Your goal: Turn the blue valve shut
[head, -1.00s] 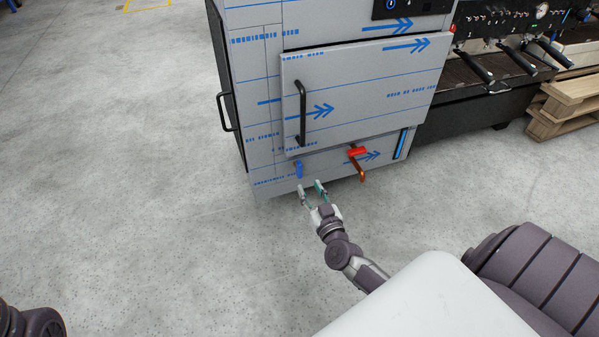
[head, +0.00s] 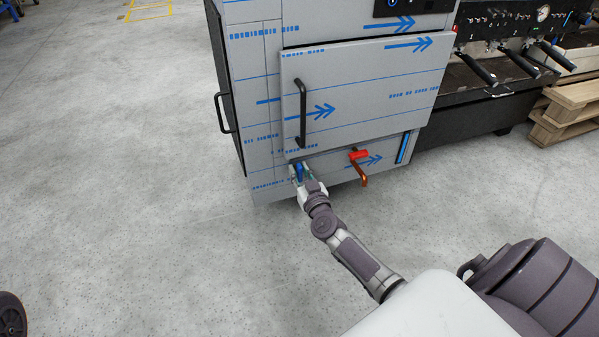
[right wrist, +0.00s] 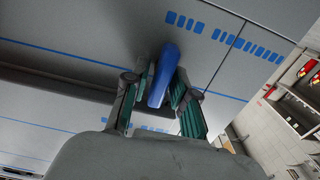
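The blue valve (head: 298,171) is a small lever handle low on the front of the steel cabinet (head: 262,110), below the door's handle. In the right wrist view the blue handle (right wrist: 163,76) points towards the camera, between the green-padded fingers. My right gripper (head: 304,175) is at the valve, with its fingers on either side of the handle. In the right wrist view the gripper (right wrist: 163,92) looks open around it. The left fingertip is very near the handle; I cannot tell if it touches. My left gripper is not in view.
A red valve handle (head: 358,154) with a copper-coloured pipe (head: 363,178) sticks out to the right of the blue valve. The cabinet door's dark bar handle (head: 302,112) is just above. Wooden pallets (head: 560,110) stand at right.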

